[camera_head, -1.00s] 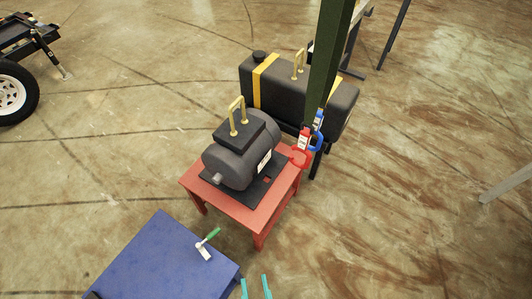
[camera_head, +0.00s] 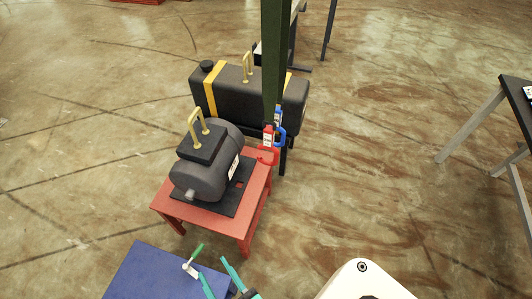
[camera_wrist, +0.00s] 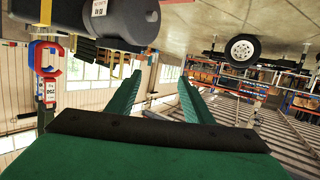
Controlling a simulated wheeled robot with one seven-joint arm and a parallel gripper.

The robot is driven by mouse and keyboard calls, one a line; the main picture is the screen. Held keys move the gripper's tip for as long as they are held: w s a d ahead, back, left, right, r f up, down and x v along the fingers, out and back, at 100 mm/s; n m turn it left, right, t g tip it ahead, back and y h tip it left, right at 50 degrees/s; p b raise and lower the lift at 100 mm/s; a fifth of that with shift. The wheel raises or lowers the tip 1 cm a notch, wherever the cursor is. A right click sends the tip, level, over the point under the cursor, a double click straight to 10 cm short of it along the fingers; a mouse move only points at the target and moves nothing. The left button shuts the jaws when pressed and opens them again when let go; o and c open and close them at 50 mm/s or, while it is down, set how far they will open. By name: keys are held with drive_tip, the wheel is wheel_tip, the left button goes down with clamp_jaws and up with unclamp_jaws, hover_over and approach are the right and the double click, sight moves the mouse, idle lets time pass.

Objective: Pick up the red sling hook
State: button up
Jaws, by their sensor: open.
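The red sling hook (camera_head: 268,154) hangs by the dark green post (camera_head: 274,60), at the right edge of the red table (camera_head: 232,222). A blue hook (camera_head: 280,136) hangs right beside and behind it. In the wrist view, which looks upside down, the red hook (camera_wrist: 46,62) shows at the far left with the blue hook (camera_wrist: 32,52) beside it. My gripper (camera_head: 212,266) has teal fingers and is open and empty. It is low in the head view, over the blue box's right side, well apart from the hook. Its open fingers also show in the wrist view (camera_wrist: 160,78).
A dark grey motor (camera_head: 205,170) with a yellow handle stands on the red table, left of the hook. A black tank (camera_head: 235,97) with yellow straps stands behind. A blue box (camera_head: 145,270) bears a green-handled tool (camera_head: 193,258).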

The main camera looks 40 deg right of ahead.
drive_tip(key=w+d+m+h, duration=0.2)
drive_tip(key=w+d+h, duration=0.1)
drive_tip(key=w+d, duration=0.5)
drive_tip(key=m+g+h, duration=0.7)
drive_tip(key=m+h, duration=0.2)
drive_tip(key=h, duration=0.1)
approach(266, 135)
drive_tip(key=x, duration=0.4)
drive_tip(key=shift+w+f, duration=0.3)
drive_tip(key=shift+m+h, duration=0.3)
drive_tip(key=shift+m, duration=0.1)
drive_tip(key=x, duration=0.4)
drive_tip(key=shift+d+r, duration=0.15)
drive_tip(key=shift+d, duration=0.1)
drive_tip(key=x, duration=0.6)
drive_tip(key=shift+s+d+f, duration=0.15)
drive_tip(key=shift+d+f, duration=0.05)
drive_tip(key=shift+d, duration=0.2)
clamp_jaws()
drive_tip(key=shift+r, duration=0.1)
